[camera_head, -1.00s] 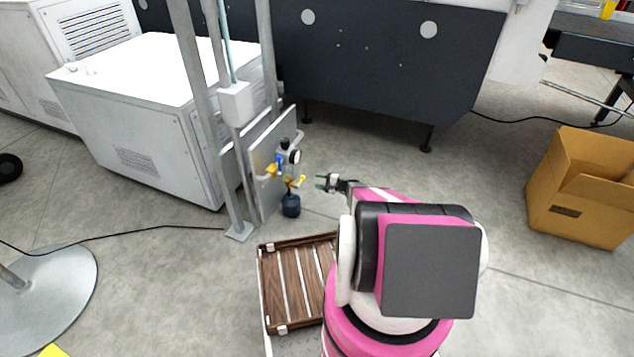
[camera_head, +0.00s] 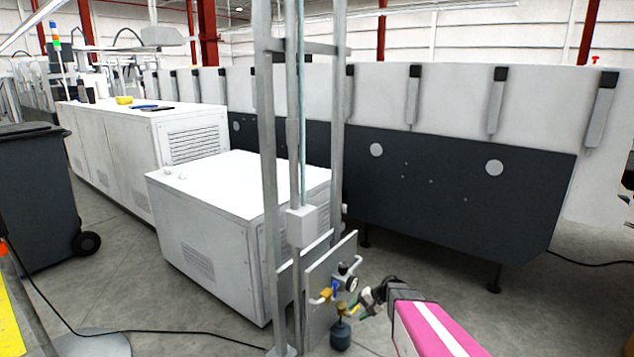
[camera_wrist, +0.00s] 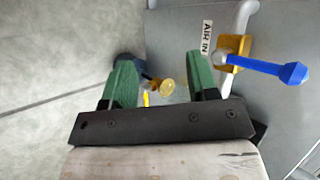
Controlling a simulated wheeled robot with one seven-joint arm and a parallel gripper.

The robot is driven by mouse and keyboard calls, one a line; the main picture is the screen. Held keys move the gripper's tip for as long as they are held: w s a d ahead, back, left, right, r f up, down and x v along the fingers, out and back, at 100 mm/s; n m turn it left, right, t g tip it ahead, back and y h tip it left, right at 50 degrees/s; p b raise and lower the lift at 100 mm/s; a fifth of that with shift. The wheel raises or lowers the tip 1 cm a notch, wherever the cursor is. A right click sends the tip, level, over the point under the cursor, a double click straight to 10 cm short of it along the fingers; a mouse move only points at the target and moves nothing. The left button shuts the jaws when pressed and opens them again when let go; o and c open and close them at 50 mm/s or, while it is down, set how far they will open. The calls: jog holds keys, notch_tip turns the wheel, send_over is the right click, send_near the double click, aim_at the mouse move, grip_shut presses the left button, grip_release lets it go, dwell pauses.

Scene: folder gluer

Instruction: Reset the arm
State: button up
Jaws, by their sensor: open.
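My gripper (camera_head: 368,301) is in front of the air valve panel, low in the middle of the head view. In the wrist view its two green fingers (camera_wrist: 162,88) stand apart, with no object held between them. A valve with a blue handle (camera_wrist: 266,66) on a yellow body is right of the fingers, by an "AIR IN" label (camera_wrist: 207,38). My pink arm comes in from the bottom right in the head view.
The valve assembly with round gauge (camera_head: 351,283) and dark bowl (camera_head: 340,336) hangs on a grey panel (camera_head: 318,290) beside metal posts (camera_head: 270,180). A white cabinet (camera_head: 215,220) stands left, the long dark machine (camera_head: 440,190) behind. A bin (camera_head: 38,200) is far left. Floor at right is open.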

jog(key=s+d+r+n+h, duration=0.1)
jog(key=s+r+h, duration=0.3)
jog(key=s+r, duration=0.4)
jog(key=s+d+r+n+h, duration=0.1)
jog(key=s+r+n+h, duration=0.1)
jog(key=s+r+h, duration=0.3)
jog(key=s+r, duration=0.3)
jog(key=shift+s+d+n, duration=0.25)
jog(key=shift+n, duration=0.05)
